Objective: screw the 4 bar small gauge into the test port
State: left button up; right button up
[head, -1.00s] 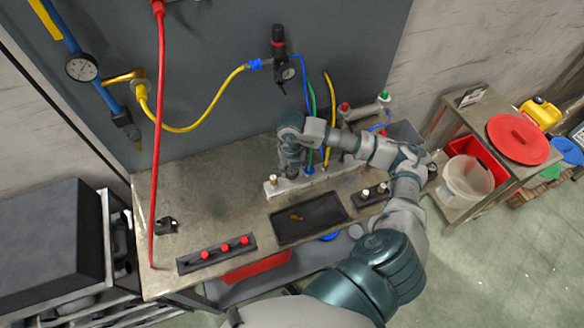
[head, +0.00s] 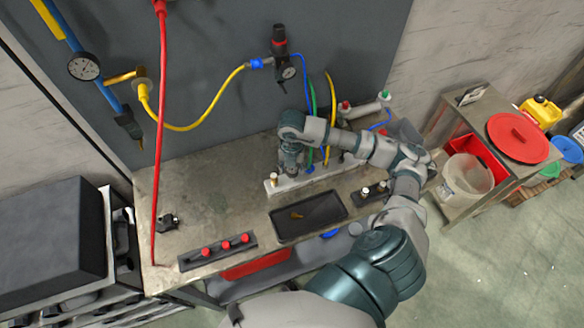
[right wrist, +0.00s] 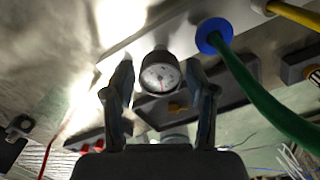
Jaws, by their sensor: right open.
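My right gripper (head: 290,172) points down over the pale manifold bar (head: 322,178) on the bench. In the right wrist view its two fingers (right wrist: 158,92) stand apart, one on each side of a small round gauge (right wrist: 161,78) with a white dial and dark rim. Gaps show between the fingers and the gauge. The gauge appears at the edge of the pale bar; its lower end and the port under it are hidden. The dial is too small to read its range. In the head view my gripper hides this gauge. My left gripper is not in view.
A black tray (head: 282,226) with a small brass piece lies in front of the bar. A strip with red knobs (head: 216,250) is at front left. Green (head: 313,100) and yellow hoses rise close right of my gripper. The bench's left part (head: 205,190) is mostly clear.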

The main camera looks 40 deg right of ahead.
jog(key=shift+f+n+b, duration=0.15)
jog(key=shift+n+b, duration=0.5)
jog(key=shift+n, duration=0.45)
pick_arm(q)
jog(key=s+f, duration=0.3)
pick_arm(e)
jog(key=shift+n+b, duration=0.4)
jog(key=shift+n, duration=0.5)
jog(key=n+b, duration=0.4)
jog(key=n, duration=0.5)
jog(key=shift+n, duration=0.4)
jog(key=n+b, duration=0.2)
jog(key=n, duration=0.3)
jog(key=n+b, duration=0.2)
jog(key=n, duration=0.3)
jog(key=shift+n, duration=0.4)
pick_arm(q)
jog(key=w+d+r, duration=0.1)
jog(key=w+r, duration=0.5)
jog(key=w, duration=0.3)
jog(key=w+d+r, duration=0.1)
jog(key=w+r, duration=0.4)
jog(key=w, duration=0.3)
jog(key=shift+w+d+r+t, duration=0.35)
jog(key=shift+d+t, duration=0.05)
pick_arm(e)
jog(key=shift+r+n, duration=0.2)
jog(key=shift+n, duration=0.1)
